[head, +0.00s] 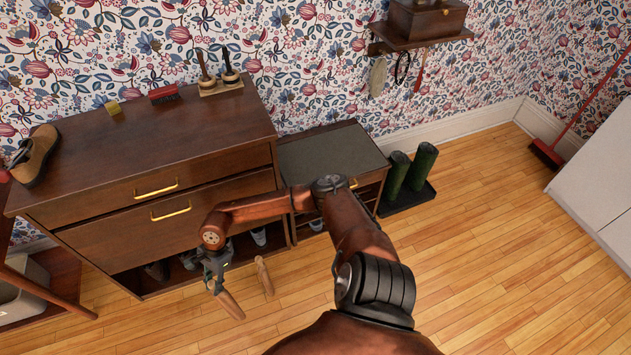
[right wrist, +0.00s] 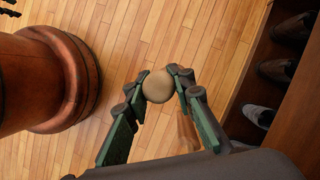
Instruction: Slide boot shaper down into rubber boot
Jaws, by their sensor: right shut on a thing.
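My right gripper (head: 213,266) is shut on a wooden boot shaper (head: 230,303), held in front of the low cabinet and tilted in the head view. In the right wrist view, the fingers (right wrist: 158,88) close on its round pale end (right wrist: 158,86); the rest is hidden behind that end. Two dark green rubber boots, a left one (head: 395,175) and a right one (head: 422,166), stand upright on a black tray (head: 409,199) against the wall, well to the right of the gripper. My left gripper is not in view.
A second wooden shape (head: 264,276) shows beside the held shaper; I cannot tell whether it is separate or a reflection. A dark wooden cabinet (head: 150,150) and a grey-topped bench (head: 330,155) line the wall.

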